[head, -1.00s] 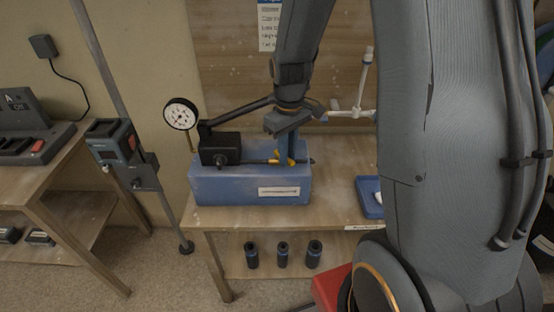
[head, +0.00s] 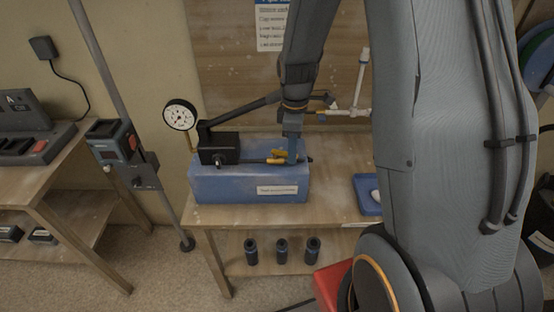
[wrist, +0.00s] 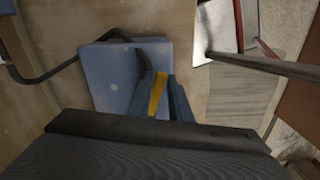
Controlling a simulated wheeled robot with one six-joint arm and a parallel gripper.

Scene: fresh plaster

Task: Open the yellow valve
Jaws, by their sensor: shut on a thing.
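The yellow valve handle (head: 280,153) sits on top of the blue box (head: 235,186), at the right end of a black pump with a long lever. My gripper (head: 293,152) is down at the handle, with its blue fingers close around it. In the wrist view the yellow handle (wrist: 158,95) lies between the blue fingers (wrist: 165,100), and my gripper is shut on it. The fingers hide part of the handle and the valve body below it.
A round gauge (head: 180,115) stands left of the black pump (head: 219,149). A white pipe frame (head: 359,85) and a blue tray (head: 366,195) are to the right on the bench. Several black cylinders, including one (head: 282,250), stand on the lower shelf.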

